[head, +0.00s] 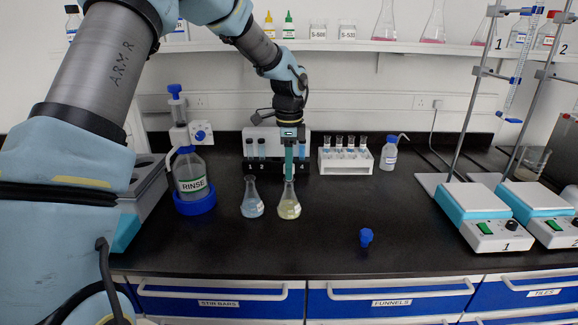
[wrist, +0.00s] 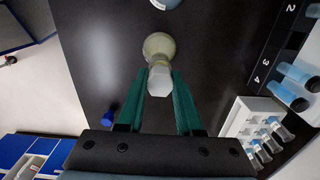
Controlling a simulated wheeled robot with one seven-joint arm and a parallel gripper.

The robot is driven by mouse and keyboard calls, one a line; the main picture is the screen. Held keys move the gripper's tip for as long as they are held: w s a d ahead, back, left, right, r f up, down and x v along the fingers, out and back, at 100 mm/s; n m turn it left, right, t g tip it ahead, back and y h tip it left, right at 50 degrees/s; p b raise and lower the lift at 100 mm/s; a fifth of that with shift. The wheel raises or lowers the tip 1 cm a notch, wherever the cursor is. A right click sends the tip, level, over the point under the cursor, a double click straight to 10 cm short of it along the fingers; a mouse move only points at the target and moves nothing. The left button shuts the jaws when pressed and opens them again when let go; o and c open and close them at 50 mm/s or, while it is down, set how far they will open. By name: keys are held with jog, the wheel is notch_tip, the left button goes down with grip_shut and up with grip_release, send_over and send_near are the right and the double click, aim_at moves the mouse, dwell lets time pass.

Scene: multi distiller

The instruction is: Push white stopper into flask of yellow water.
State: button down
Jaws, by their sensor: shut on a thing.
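The flask of yellow water (head: 289,208) stands upright on the black bench, and it also shows in the wrist view (wrist: 158,46). My gripper (head: 289,176) points down directly over its neck. In the wrist view my gripper's green fingers (wrist: 161,78) are closed on the pale white stopper (wrist: 160,84). The stopper is lined up with the flask's mouth. I cannot tell how far it sits in the mouth, because the fingers hide it in the head view.
A flask of bluish water (head: 252,205) stands close on the left. A blue stopper (head: 366,238) lies at the front right. The rinse bottle (head: 190,175) is farther left, a white vial rack (head: 345,160) behind right, and hotplates (head: 485,215) at the right.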

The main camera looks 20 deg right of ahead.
jog(key=shift+f, duration=0.55)
jog(key=shift+c, duration=2.4)
grip_release()
notch_tip(320, 180, up, 11)
jog(key=b, duration=0.3)
